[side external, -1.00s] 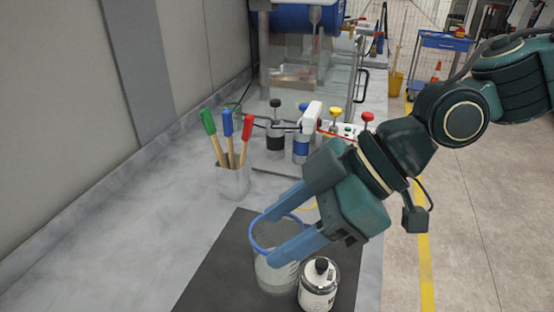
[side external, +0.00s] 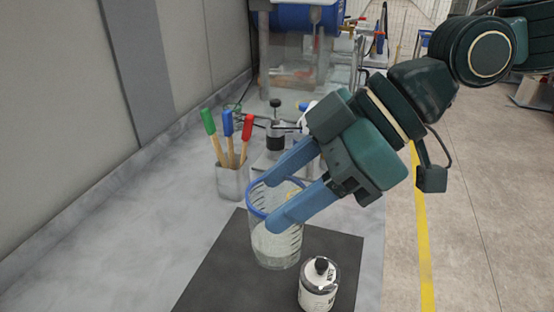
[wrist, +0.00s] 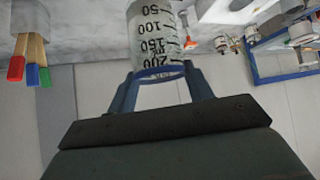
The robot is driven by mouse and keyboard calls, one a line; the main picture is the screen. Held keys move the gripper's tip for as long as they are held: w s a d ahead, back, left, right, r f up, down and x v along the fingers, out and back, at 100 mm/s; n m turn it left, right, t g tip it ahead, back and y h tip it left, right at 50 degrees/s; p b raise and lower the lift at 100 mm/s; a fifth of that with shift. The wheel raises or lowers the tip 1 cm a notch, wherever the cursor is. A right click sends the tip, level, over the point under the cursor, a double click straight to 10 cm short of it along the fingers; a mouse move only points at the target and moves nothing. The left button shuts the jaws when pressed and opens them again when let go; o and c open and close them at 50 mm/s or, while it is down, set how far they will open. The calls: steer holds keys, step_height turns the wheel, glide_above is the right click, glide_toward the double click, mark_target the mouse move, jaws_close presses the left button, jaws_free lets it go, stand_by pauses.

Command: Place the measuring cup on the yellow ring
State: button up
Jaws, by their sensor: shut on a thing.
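The measuring cup (side external: 277,240) is a clear beaker with a blue rim and dark graduation marks. In the side view it is held upright or nearly so, over the black mat. It also shows in the wrist view (wrist: 155,35) with its printed numbers. My gripper (side external: 268,201) is shut on the cup near its rim, one blue finger on each side. The fingers also show in the wrist view (wrist: 160,90).
A white bottle with a black cap (side external: 318,284) stands on the black mat (side external: 225,275), right of the cup. A holder (side external: 232,181) with green, blue and red handled brushes stands behind left. Bottles and machinery are behind. The bench at left is clear.

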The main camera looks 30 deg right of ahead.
mark_target(309, 166)
steer(key=shift+w, duration=0.1)
steer(key=w+d+f, duration=0.5)
steer(key=w+d, duration=0.2)
steer(key=d, duration=0.1)
steer(key=w+d+f, duration=0.4)
steer(key=w+d, duration=0.3)
steer(key=d, duration=0.1)
steer(key=w+d+f, duration=0.2)
steer(key=d+f, duration=0.2)
steer(key=d, duration=0.6)
steer(key=w+d+f, duration=0.2)
steer(key=d+f, duration=0.2)
steer(key=d, duration=0.6)
steer(key=w+a, duration=0.3)
steer(key=a, duration=0.5)
steer(key=w+a, duration=0.3)
steer(key=a, duration=0.4)
steer(key=shift+a+r, duration=0.3)
steer(key=shift+a, duration=0.1)
steer(key=shift+a, duration=0.1)
steer(key=shift+w+a+f, duration=0.1)
steer(key=shift+a+f, duration=0.15)
steer(key=shift+f, duration=0.65)
steer(key=shift+w+a+f, duration=0.1)
steer(key=shift+a+f, duration=0.15)
steer(key=shift+f, duration=0.6)
